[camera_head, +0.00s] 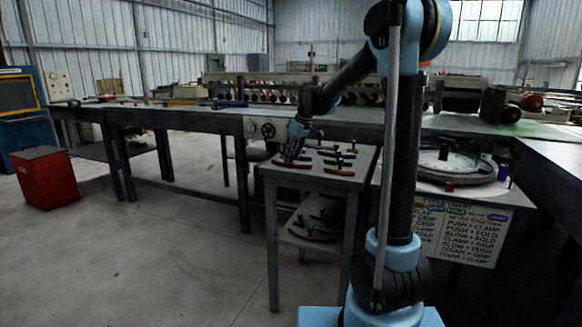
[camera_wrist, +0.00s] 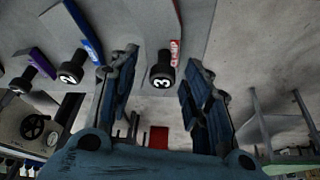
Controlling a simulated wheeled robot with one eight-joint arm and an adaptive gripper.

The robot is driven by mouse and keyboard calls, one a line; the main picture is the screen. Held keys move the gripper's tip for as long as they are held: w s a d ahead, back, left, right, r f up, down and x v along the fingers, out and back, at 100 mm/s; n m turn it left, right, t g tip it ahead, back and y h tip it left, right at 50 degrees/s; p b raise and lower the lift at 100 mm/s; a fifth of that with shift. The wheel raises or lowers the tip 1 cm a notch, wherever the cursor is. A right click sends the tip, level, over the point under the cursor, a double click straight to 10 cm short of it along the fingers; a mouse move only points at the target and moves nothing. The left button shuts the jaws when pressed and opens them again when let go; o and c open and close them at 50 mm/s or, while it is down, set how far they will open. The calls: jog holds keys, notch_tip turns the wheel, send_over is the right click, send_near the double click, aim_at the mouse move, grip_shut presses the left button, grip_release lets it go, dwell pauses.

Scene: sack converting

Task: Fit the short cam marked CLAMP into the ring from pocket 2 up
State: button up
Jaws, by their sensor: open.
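My gripper (camera_head: 290,154) is low over the left side of a small grey table (camera_head: 262,172). In the wrist view its fingers (camera_wrist: 160,62) are open and spread either side of a black knob marked 3 (camera_wrist: 162,77). A red cam (camera_wrist: 175,52) lies at that knob; its lettering is too small to read. A blue cam (camera_wrist: 84,32) lies by a knob marked 2 (camera_wrist: 71,72), left of the fingers. The round ring (camera_head: 440,160) is on the bench at right. I cannot make out its pockets or which cam is marked CLAMP.
A red block (camera_head: 449,187) and a purple block (camera_head: 503,172) stand by the ring. A chart (camera_head: 460,228) hangs below it. More dark pieces lie on the table's lower shelf (camera_head: 300,238). A red bin (camera_head: 45,178) stands on the open floor at left.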

jog(key=shift+a+f, duration=0.1)
jog(key=shift+f, duration=0.1)
grip_shut()
jog(key=shift+r, duration=0.1)
